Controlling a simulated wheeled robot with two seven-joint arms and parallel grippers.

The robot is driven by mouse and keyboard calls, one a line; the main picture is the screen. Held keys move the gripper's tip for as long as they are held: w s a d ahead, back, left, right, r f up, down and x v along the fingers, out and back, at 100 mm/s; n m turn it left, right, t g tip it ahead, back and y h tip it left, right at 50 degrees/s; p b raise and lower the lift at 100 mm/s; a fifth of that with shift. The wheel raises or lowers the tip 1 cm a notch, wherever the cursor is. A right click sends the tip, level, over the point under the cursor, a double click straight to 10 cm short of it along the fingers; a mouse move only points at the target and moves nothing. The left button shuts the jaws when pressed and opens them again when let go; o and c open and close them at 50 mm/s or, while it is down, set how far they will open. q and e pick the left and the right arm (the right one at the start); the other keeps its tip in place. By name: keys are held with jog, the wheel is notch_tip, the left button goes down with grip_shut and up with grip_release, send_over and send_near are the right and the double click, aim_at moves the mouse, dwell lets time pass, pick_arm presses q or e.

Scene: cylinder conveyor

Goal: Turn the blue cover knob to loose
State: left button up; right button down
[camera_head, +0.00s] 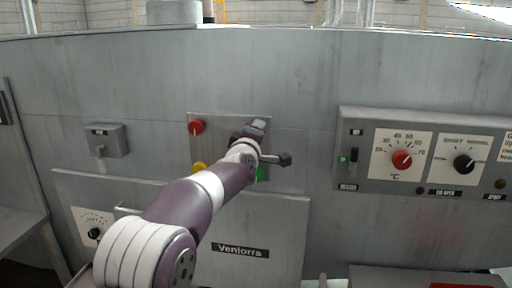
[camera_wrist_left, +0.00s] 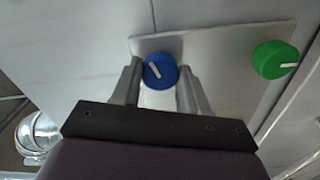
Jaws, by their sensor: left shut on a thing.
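The blue cover knob (camera_wrist_left: 160,70) shows in the left wrist view as a round knob with a white pointer line, which slants from upper left to lower right. My left gripper (camera_wrist_left: 160,76) has one finger on each side of the knob and is shut on it. In the head view, my left gripper (camera_head: 256,128) is at the upper right of a metal plate (camera_head: 220,128), and the blue knob is hidden behind it. My right gripper is not in view.
On the same plate are a red knob (camera_head: 196,127), a yellow knob (camera_head: 200,168) and a green knob (camera_head: 261,174), partly covered by my left arm. A dark-ended lever (camera_head: 284,159) sticks out close by. A control box (camera_head: 430,192) stands at the right.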

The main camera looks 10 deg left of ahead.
pick_arm(q)
jog(key=n+b, duration=0.4)
jog(key=n, duration=0.8)
jog(key=shift+a+n+b, duration=0.1)
jog(key=shift+n+b, duration=0.3)
jog(key=shift+f, duration=0.15)
jog(key=o, duration=1.1)
jog(key=shift+c, duration=0.2)
jog(key=shift+a, duration=0.1)
